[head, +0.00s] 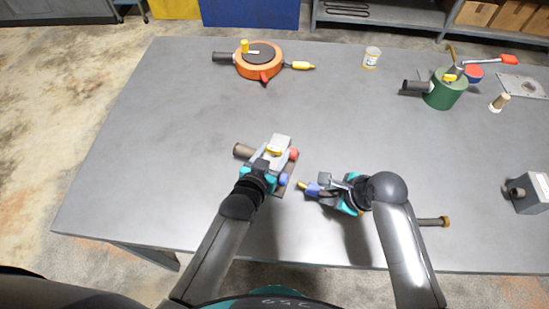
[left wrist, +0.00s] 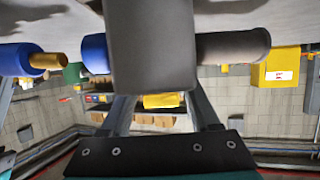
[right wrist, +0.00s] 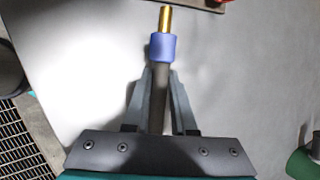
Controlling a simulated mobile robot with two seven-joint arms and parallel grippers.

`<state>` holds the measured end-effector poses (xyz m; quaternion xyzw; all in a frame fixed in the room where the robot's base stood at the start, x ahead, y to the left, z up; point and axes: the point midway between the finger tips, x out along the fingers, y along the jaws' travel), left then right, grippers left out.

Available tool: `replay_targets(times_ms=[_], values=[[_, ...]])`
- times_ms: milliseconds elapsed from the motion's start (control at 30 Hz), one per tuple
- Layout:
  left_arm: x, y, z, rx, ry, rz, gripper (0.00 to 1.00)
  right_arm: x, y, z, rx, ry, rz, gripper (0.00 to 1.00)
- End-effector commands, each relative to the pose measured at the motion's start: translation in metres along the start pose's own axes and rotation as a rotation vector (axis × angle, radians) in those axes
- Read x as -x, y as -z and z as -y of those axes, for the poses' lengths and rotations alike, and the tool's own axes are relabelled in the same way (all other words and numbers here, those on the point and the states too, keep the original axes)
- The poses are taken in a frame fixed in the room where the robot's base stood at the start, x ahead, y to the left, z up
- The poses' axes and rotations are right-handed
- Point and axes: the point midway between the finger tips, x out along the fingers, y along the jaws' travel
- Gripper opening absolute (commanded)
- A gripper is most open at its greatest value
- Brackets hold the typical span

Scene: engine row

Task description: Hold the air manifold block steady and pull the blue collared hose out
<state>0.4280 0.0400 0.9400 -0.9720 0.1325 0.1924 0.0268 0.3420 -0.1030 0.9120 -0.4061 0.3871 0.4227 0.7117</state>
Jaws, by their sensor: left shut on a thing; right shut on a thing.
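The grey air manifold block (head: 280,143) lies near the table's front, left of centre. It also shows large in the left wrist view (left wrist: 150,50). My left gripper (head: 268,163) is shut on it. A blue port (head: 283,180) and a red port (head: 294,154) face right. My right gripper (head: 328,187) is shut on the dark hose (right wrist: 158,95) just behind its blue collar (right wrist: 162,48). The hose's brass tip (right wrist: 165,18) is bare and points at the blue port, with a clear gap between them, also seen in the left wrist view (left wrist: 48,60).
An orange round part (head: 260,62) and a white cup (head: 372,57) stand at the back. A green cylinder (head: 444,92) and grey box (head: 530,194) are at right. The table's middle is clear.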

Motion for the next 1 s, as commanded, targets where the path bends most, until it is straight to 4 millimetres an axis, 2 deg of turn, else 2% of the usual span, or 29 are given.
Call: replay_targets(times_ms=[33, 267, 1000], values=[[0.001, -0.007, 0.0, -0.002, 0.0, 0.017, 0.0, 0.001, 0.003, 0.0, 0.001, 0.0, -0.001, 0.0], [0.001, -0.007, 0.0, -0.001, -0.001, 0.017, 0.0, 0.005, 0.011, 0.001, 0.0, 0.0, 0.001, 0.0], [0.001, -0.007, -0.001, 0.001, -0.002, 0.017, 0.0, 0.054, -0.01, 0.015, 0.001, 0.003, 0.003, 0.0]])
